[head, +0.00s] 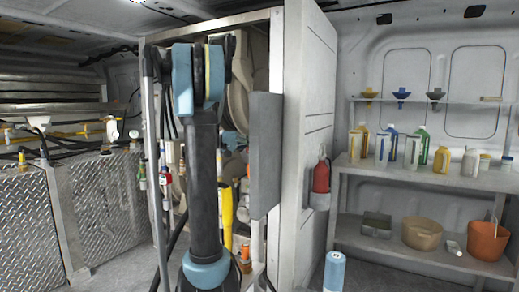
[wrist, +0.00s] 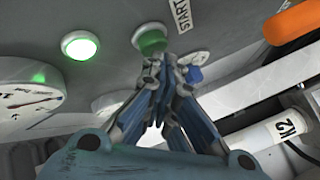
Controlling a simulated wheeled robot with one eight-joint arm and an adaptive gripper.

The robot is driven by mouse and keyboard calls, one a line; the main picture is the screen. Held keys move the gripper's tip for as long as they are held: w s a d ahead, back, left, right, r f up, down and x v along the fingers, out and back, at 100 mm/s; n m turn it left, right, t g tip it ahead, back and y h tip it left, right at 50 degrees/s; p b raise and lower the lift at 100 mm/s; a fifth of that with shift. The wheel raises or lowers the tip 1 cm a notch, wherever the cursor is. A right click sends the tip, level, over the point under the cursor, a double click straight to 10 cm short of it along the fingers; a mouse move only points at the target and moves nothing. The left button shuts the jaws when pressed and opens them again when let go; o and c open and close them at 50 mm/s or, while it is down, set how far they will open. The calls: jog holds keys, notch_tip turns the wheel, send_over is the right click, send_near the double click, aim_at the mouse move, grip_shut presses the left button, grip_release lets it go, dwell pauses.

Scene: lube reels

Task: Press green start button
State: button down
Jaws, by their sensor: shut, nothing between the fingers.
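In the wrist view, a green button (wrist: 151,41) sits on a grey panel (wrist: 115,22), beside a START label (wrist: 182,14). A lit green round lamp (wrist: 80,45) with a pale rim is to its left on the same panel. My gripper (wrist: 169,63) is shut and empty, its fingertips together just below the green button in the picture. The tips overlap the button's lower edge. I cannot tell whether they touch it. In the head view my arm stands in front, and the button and gripper are hidden.
Round gauges (wrist: 25,106) stick out at the wrist view's left. In the head view, a grey cabinet (head: 305,130) and a bottle shelf (head: 440,178) stand right of my arm.

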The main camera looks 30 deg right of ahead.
jog(key=shift+w+a, duration=0.35)
jog(key=shift+w, duration=0.25)
jog(key=shift+w+a, duration=0.4)
jog(key=shift+w, duration=0.3)
jog(key=shift+w+a, duration=0.45)
jog(key=shift+w, duration=0.3)
jog(key=shift+w+a, duration=0.4)
jog(key=shift+w, duration=0.3)
